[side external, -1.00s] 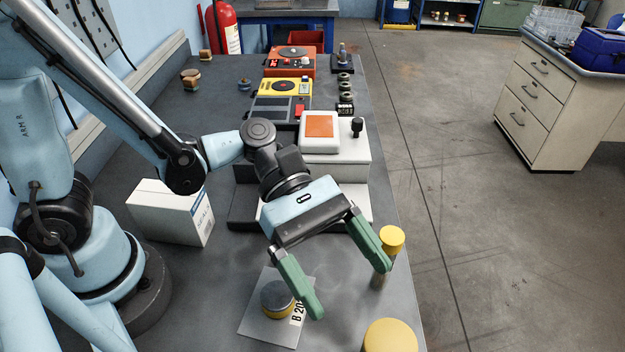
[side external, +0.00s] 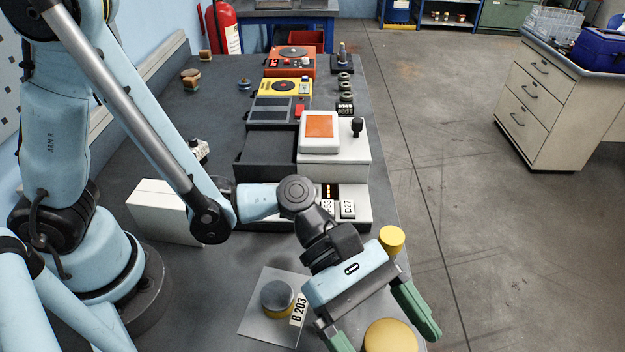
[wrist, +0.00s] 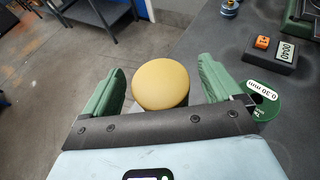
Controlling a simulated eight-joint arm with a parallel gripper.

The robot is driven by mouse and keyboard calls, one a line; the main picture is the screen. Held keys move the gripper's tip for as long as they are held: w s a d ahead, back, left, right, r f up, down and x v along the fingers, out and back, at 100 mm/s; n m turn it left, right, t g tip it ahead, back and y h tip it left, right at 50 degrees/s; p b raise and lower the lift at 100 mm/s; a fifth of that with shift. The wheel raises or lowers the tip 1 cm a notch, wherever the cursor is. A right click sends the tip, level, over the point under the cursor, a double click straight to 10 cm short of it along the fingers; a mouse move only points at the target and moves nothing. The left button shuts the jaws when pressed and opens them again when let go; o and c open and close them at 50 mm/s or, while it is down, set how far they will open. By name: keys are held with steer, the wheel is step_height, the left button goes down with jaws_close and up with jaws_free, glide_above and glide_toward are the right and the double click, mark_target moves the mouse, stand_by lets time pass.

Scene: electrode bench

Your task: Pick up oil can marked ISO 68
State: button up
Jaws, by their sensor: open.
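A can with a round, plain yellow top (side external: 390,338) stands at the bottom edge of the side external view, cut off by the frame. No ISO 68 marking shows on it, so I cannot tell which can it is. Its top also shows in the wrist view (wrist: 161,80), between my two green fingers with a gap on each side. My gripper (side external: 386,325) is open and empty, with one finger on either side of the can in the picture. Its left finger is partly cut off at the bottom of the side external view.
A slimmer yellow-capped container (side external: 391,239) stands behind my gripper near the bench's right edge. A grey-topped yellow tin (side external: 277,296) sits on a plate marked B 203. A green disc (wrist: 262,101) marked 0.30 mm and a dark box (wrist: 270,59) lie right of my fingers.

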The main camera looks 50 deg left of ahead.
steer(key=shift+c, duration=0.4)
jaws_close()
steer(key=shift+r, duration=0.15)
